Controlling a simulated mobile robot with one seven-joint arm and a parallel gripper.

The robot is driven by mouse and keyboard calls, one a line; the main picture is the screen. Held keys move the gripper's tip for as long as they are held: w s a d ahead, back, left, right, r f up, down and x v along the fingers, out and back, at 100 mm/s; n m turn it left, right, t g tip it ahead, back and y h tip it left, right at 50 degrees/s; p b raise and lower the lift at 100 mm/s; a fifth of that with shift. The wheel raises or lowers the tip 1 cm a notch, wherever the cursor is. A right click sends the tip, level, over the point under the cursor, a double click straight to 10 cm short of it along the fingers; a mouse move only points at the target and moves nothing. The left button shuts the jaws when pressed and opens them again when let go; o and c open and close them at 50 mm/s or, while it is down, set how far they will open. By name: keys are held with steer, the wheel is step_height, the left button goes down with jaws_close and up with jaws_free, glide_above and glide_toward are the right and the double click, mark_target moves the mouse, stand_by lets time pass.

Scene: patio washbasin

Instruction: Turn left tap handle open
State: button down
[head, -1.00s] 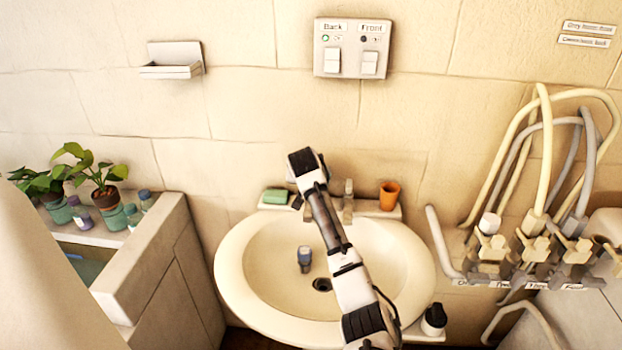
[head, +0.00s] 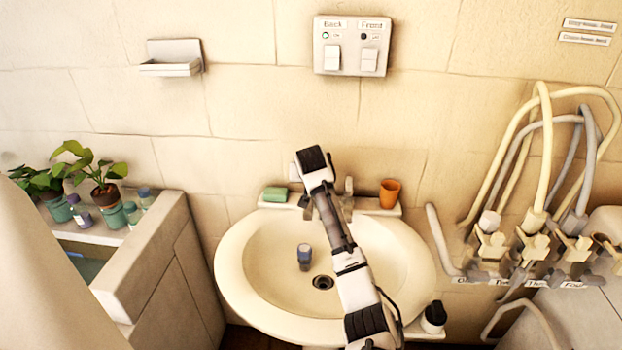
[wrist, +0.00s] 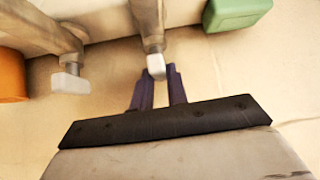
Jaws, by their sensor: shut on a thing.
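The washbasin (head: 240,262) has two taps on its back ledge. In the wrist view, which shows the basin the other way round, the left tap (wrist: 150,28) stands nearer the soap and ends in a pale handle tip (wrist: 156,67). My gripper (wrist: 158,82) has its two dark purple fingers on either side of that tip and is shut on it. The right tap (head: 348,188) is free; it also shows in the wrist view (wrist: 70,78). In the head view my arm hides most of the left tap and the fingers.
Green soap (head: 275,194) lies left of the taps and an orange cup (head: 389,193) stands right. A small blue-grey bottle (head: 304,257) is in the basin. Hoses and valves (head: 535,245) crowd the right side; a switch panel (head: 351,47) is on the wall above.

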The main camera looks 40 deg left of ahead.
steer(key=n+g+y, duration=0.1)
steer(key=n, duration=0.1)
steer(key=n+g+y, duration=0.1)
steer(key=n, duration=0.1)
steer(key=n+g, duration=0.1)
steer(key=n, duration=0.1)
steer(key=shift+w+d+g+y, duration=0.2)
steer(key=shift+w+g+y, duration=0.1)
steer(key=shift+y, duration=0.1)
steer(key=n+g+b, duration=0.1)
steer(key=n+g, duration=0.1)
steer(key=n, duration=0.1)
steer(key=n+g+b, duration=0.1)
steer(key=n+g, duration=0.1)
steer(key=n, duration=0.1)
steer(key=shift+w+g+b, duration=0.2)
steer(key=shift+g+b, duration=0.15)
steer(key=shift+g, duration=0.05)
steer(key=c, duration=1.4)
jaws_free()
steer(key=b+v, duration=0.4)
steer(key=v, duration=1)
steer(key=shift+d+f, duration=0.2)
